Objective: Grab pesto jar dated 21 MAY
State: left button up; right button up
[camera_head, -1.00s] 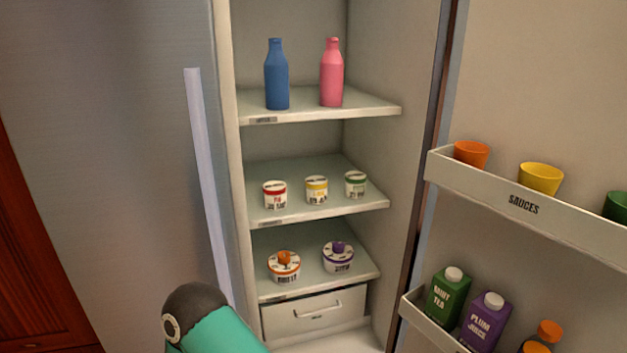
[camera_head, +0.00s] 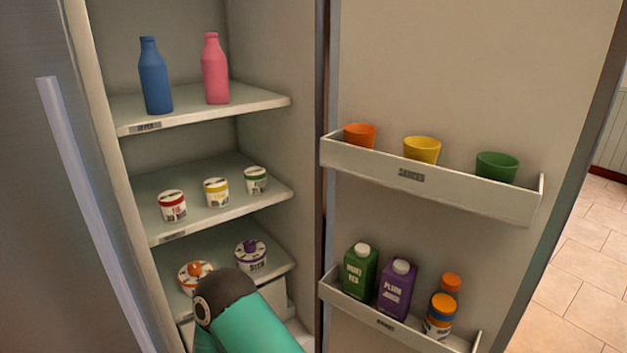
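No date 21 MAY is readable on any jar, so I cannot tell which is the pesto jar. A teal link of my arm with a dark joint rises at the bottom. Neither gripper is in view.
The upper door rack (camera_head: 430,185), labelled SAUCES, holds orange, yellow and green cups. Mint tea (camera_head: 360,272) and plum juice (camera_head: 397,289) cartons stand below. Blue (camera_head: 155,77) and pink (camera_head: 215,70) bottles are on the top shelf. Two round containers sit low, one partly behind my arm.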

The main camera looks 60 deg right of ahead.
aim_at(256, 178)
jog(key=z, duration=0.7)
jog(key=i, duration=1)
